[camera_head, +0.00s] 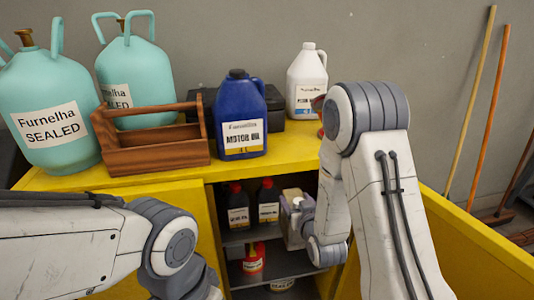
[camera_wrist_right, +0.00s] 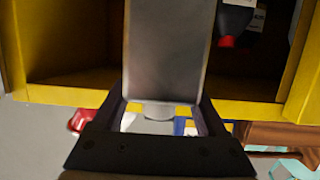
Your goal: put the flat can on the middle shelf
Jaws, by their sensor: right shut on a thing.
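The flat can (camera_wrist_right: 165,55), a grey, plain-sided rectangular can with a round cap, fills the middle of the right wrist view. My right gripper (camera_wrist_right: 163,108) is shut on it, one finger on each side near the cap end. In the head view the can (camera_head: 293,230) is at the cabinet's opening, right of two dark bottles, partly hidden by my right gripper (camera_head: 304,207). I cannot tell whether it touches the middle shelf (camera_head: 245,237). My left arm comes in from the left, and its gripper is out of view.
Two dark red-capped bottles (camera_head: 252,203) stand on the middle shelf. A red bottle (camera_head: 253,262) and a tin (camera_head: 282,284) are below. The yellow cabinet (camera_head: 85,180) top holds a wooden toolbox (camera_head: 155,158), blue motor oil (camera_head: 240,115) and a white jug (camera_head: 306,80). An open yellow door (camera_head: 470,250) stands right.

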